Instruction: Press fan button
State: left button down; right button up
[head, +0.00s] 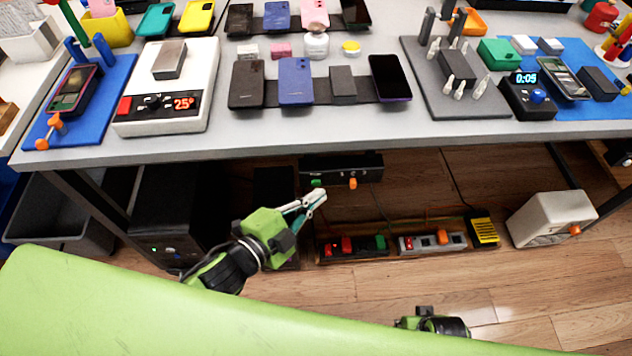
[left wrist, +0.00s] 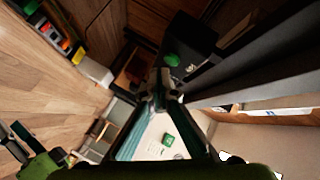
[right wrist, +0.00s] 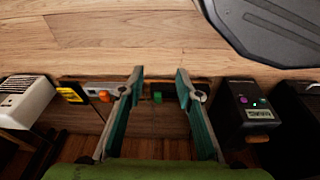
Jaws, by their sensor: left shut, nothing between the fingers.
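A black control box (head: 340,166) is under the table's front edge, with a green button (head: 316,183) and an orange knob (head: 353,184) on its face. No fan label can be read. My left gripper (head: 319,195) is shut and empty, its tips just below the green button in the head view. In the left wrist view the green button (left wrist: 171,60) is just beyond the closed tips (left wrist: 166,76); whether they touch cannot be told. My right gripper (right wrist: 160,72) is open and empty over the floor.
Power strips (head: 350,246) with red and green switches, a yellow block (head: 483,229) and a white heater-like box (head: 550,218) are on the floor. A black computer case (head: 170,215) stands left. The table (head: 330,131) overhangs the left gripper's area.

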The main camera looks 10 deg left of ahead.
pick_arm(q)
jog(key=shift+w, duration=0.15)
pick_arm(e)
jog(key=shift+w+f, duration=0.15)
jog(key=shift+f, duration=0.35)
pick_arm(q)
jog(key=shift+w, duration=0.1)
pick_arm(e)
jog(key=shift+s, duration=0.2)
pick_arm(q)
jog(key=shift+w, duration=0.1)
jog(key=shift+a, duration=0.1)
pick_arm(e)
jog(key=shift+s+f, duration=0.3)
jog(key=shift+f, duration=0.15)
pick_arm(q)
jog(key=shift+w, duration=0.1)
